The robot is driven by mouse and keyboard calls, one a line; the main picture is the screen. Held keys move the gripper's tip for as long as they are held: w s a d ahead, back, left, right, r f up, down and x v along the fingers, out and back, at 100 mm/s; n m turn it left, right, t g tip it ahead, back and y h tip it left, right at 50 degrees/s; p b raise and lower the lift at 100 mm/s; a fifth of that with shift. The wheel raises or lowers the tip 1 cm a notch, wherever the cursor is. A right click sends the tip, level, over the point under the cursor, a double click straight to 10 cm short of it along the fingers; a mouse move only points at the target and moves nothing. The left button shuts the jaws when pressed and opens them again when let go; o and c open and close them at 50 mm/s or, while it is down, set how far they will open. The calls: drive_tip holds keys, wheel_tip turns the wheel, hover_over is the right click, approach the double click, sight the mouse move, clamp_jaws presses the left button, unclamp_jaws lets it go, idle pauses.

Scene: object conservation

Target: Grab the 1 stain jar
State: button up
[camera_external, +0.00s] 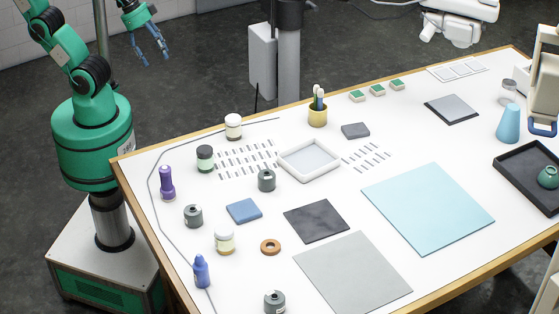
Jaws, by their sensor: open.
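Several small jars stand upright on the white table; I cannot tell which is the stain jar. A white-lidded jar (233,126) is near the back edge, and a dark-lidded jar with a pale green body (205,158) is left of it. A cream jar (225,242) stands nearer the front. Dark grey jars stand at the middle (267,180), left (193,216) and front (275,303). My gripper (154,58), with blue-grey fingers, hangs open and empty at the upper left, beyond the table edge and apart from all jars.
A purple bottle (167,183) and blue bottle (201,271) stand at the left. A pale tray (309,177), a yellow cup of tools (317,114) and a brown ring (270,247) are near the jars. Flat mats and a dark tray (512,178) lie rightward.

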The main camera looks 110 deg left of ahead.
drive_tip(key=w+d+g+p, duration=0.1)
drive_tip(key=w+d+p, duration=0.1)
drive_tip(key=w, duration=0.5)
drive_tip(key=m+g+p, duration=0.2)
drive_tip(key=g+p, duration=0.2)
drive_tip(key=p, duration=0.2)
hover_over(204, 149)
wheel_tip(204, 149, down, 15)
drive_tip(key=shift+s+f, duration=0.1)
drive_tip(key=shift+f, duration=0.1)
drive_tip(key=shift+f, duration=0.1)
drive_tip(key=shift+f, duration=4.2)
drive_tip(key=shift+f, duration=2.6)
